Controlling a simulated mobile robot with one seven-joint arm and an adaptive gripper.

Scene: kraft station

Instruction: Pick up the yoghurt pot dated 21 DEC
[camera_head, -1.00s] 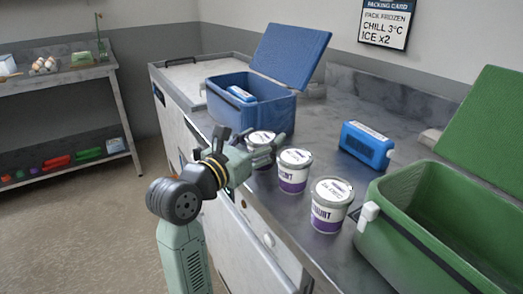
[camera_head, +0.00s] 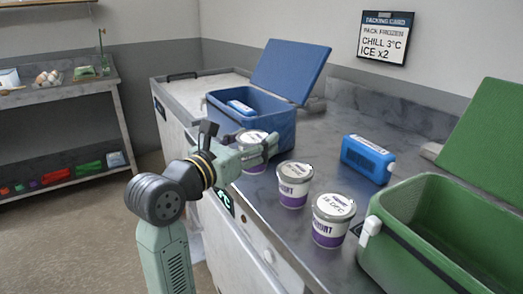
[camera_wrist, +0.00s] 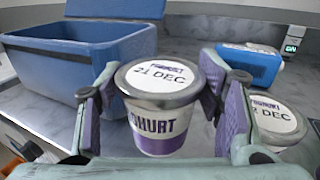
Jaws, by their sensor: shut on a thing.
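The yoghurt pot dated 21 DEC (camera_wrist: 158,100) is white and purple with a grey-rimmed lid, upright between my fingers in the wrist view. My gripper (camera_head: 268,148) is shut on this pot, which also shows in the head view (camera_head: 252,138) as the farthest of three pots. I cannot tell whether its base is clear of the steel counter. A second pot (camera_head: 294,186) stands nearer; a third pot (camera_head: 333,220) stands nearest, its lid seeming to read 18 DEC. In the wrist view a neighbouring pot (camera_wrist: 272,118) stands at the right, its date partly hidden.
An open blue cool box (camera_head: 272,128) with a blue ice pack (camera_head: 240,107) in it stands behind the held pot. An open green cool box (camera_head: 425,255) stands at the right front. Mid-counter is clear.

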